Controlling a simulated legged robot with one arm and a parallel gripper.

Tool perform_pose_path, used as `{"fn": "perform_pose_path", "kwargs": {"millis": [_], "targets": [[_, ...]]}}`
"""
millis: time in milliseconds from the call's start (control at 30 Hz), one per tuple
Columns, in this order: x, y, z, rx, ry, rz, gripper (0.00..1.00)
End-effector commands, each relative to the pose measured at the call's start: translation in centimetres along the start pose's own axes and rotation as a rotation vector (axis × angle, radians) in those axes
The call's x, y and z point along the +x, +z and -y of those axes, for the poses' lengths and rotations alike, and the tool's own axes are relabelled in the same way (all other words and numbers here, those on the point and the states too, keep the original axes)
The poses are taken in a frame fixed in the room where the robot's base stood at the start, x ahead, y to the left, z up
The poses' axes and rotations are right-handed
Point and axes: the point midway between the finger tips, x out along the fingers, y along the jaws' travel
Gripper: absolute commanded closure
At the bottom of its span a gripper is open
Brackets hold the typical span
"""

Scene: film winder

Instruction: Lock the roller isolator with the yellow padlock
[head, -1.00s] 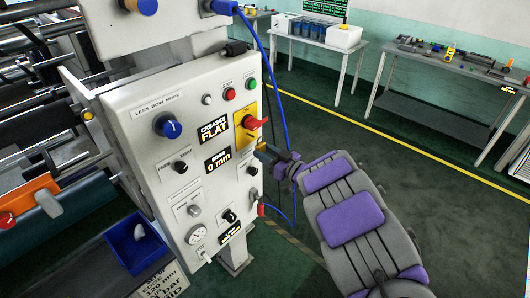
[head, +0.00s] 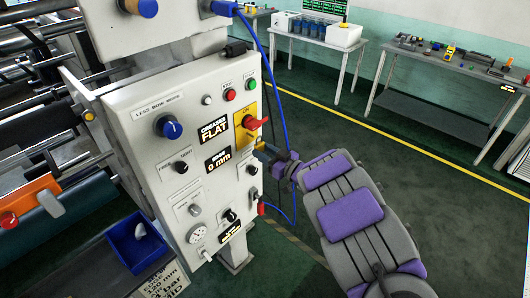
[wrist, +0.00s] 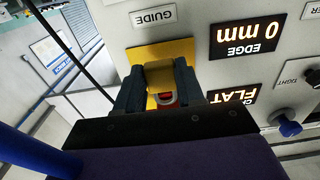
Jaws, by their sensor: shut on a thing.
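The roller isolator is a red handle (head: 256,123) on a yellow plate (head: 240,138) at the right edge of the grey control panel. Its handle points to the right, and small lettering like "ON" shows above it. My gripper (head: 262,149) is just below and right of the handle, shut on the yellow padlock (head: 260,146). In the wrist view, the padlock's yellow-brown body (wrist: 160,74) is between my dark fingers, in front of the yellow plate (wrist: 178,48). A pale curved piece and some red show below the body. I cannot tell whether the shackle passes through the isolator.
The panel (head: 150,140) carries knobs, buttons, gauges and lit displays close to my gripper. A blue cable (head: 272,75) hangs down its right side. A blue bin (head: 135,245) is at lower left. Tables (head: 445,70) stand at the back, with open floor between.

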Motion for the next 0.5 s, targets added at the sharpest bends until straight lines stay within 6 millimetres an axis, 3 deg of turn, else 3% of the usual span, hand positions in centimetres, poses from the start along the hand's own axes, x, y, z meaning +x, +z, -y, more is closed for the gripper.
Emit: {"fn": "perform_pose_path", "kwargs": {"millis": [500], "targets": [[1.6,0.0,0.0,0.0,0.0,0.0,0.94]]}}
